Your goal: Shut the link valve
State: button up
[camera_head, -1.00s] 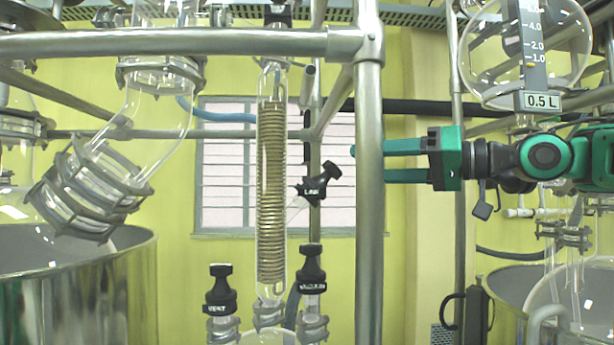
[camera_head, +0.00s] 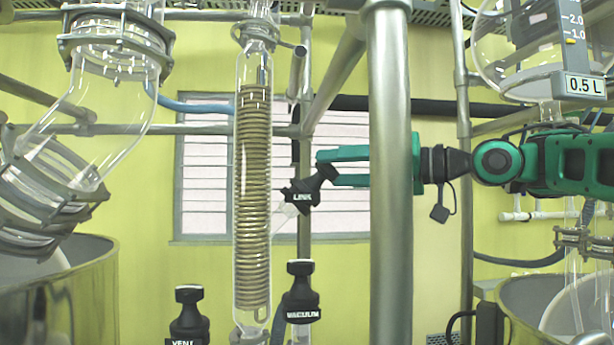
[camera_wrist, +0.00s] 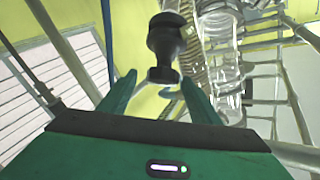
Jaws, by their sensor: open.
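The link valve (camera_head: 303,197) is a black knob with a white LINK label on a clear side arm of the glass coil condenser (camera_head: 253,195). Its stem tilts up and to the right. My gripper (camera_head: 322,164) reaches in from the right behind a steel post, which hides part of it. Its green fingertips are at the valve's upper end in the head view. In the wrist view the black valve knob (camera_wrist: 167,45) stands ahead of and between the two open green fingers (camera_wrist: 157,88). I cannot tell whether the fingers touch it.
The thick vertical steel post (camera_head: 390,190) stands in front of my gripper. The black vacuum valve (camera_head: 300,295) and vent valve (camera_head: 188,318) stand below. A metal vessel (camera_head: 75,295) is at lower left, and a glass flask (camera_head: 535,50) hangs at upper right.

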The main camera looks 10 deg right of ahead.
aim_at(317, 169)
jog(key=x, duration=0.6)
jog(key=shift+a, duration=0.4)
jog(key=shift+c, duration=0.5)
jog(key=c, duration=1)
